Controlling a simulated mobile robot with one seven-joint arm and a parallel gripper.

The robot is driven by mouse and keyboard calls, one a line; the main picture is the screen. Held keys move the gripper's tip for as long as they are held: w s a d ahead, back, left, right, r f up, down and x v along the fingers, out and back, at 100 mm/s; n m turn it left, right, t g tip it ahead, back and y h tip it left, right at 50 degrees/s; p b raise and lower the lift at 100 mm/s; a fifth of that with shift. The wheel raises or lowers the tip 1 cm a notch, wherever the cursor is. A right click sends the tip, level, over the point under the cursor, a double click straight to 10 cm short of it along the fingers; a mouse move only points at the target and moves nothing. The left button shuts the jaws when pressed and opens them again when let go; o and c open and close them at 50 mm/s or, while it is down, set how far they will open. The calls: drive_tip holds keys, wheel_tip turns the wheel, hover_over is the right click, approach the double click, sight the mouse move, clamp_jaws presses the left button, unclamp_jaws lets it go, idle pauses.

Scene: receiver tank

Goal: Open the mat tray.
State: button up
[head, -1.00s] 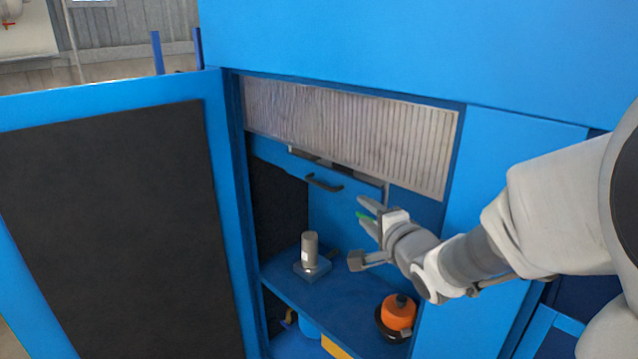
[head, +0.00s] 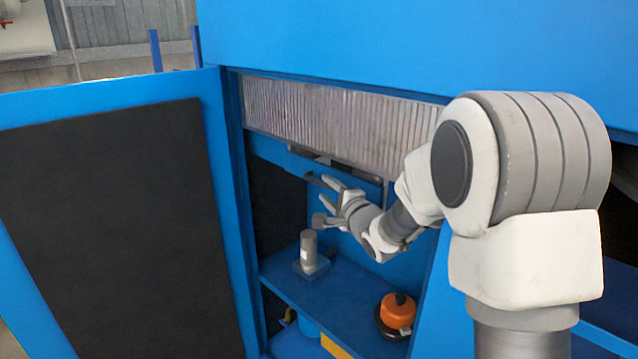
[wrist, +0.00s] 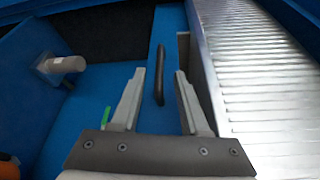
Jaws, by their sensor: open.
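The mat tray (head: 270,153) has a blue front below the ribbed metal panel. Its black bar handle (wrist: 160,62) shows clearly in the wrist view, and my gripper partly covers it in the head view. A narrow gap with grey parts shows above the tray front. I cannot tell whether the tray is pulled out at all. My gripper (wrist: 160,80) is open in front of the tray, with one finger on each side of the handle in the wrist view. The fingers look apart from the handle, and nothing is held.
The ribbed panel (head: 330,115) is just above the tray. On the blue shelf (head: 345,300) below stand a grey cylinder on a square base (head: 309,244) and an orange round object (head: 397,309). A blue door with a dark panel (head: 110,220) stands open at left.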

sight(321, 185)
drive_tip(key=shift+x, duration=2.7)
clamp_jaws()
